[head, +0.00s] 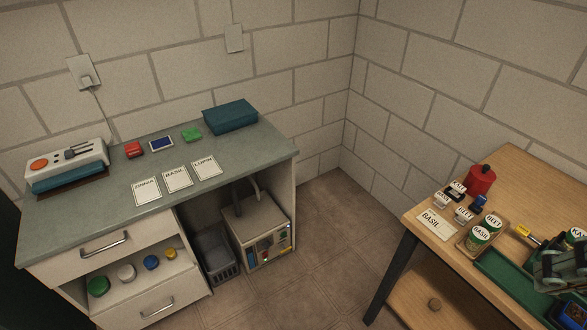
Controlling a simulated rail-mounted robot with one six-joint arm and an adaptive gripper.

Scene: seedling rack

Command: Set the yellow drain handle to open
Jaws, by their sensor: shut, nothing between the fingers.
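A small yellow piece (523,231), which looks like the drain handle, shows on the wooden table at the right, at the far edge of a green tray (493,268). It slants down to the right. Its set position is too small to tell. My gripper (548,268), dark grey, is at the right edge of the head view, over the right part of the green tray. It appears a little nearer and to the right of the yellow piece, apart from it. It is shut and empty. It hides part of the tray, and the frame cuts it off.
Pots labelled BEET and BASIL (478,238) stand left of the tray, close to the yellow piece. A grey-topped cabinet (232,157) stands at the left. Floor between is clear.

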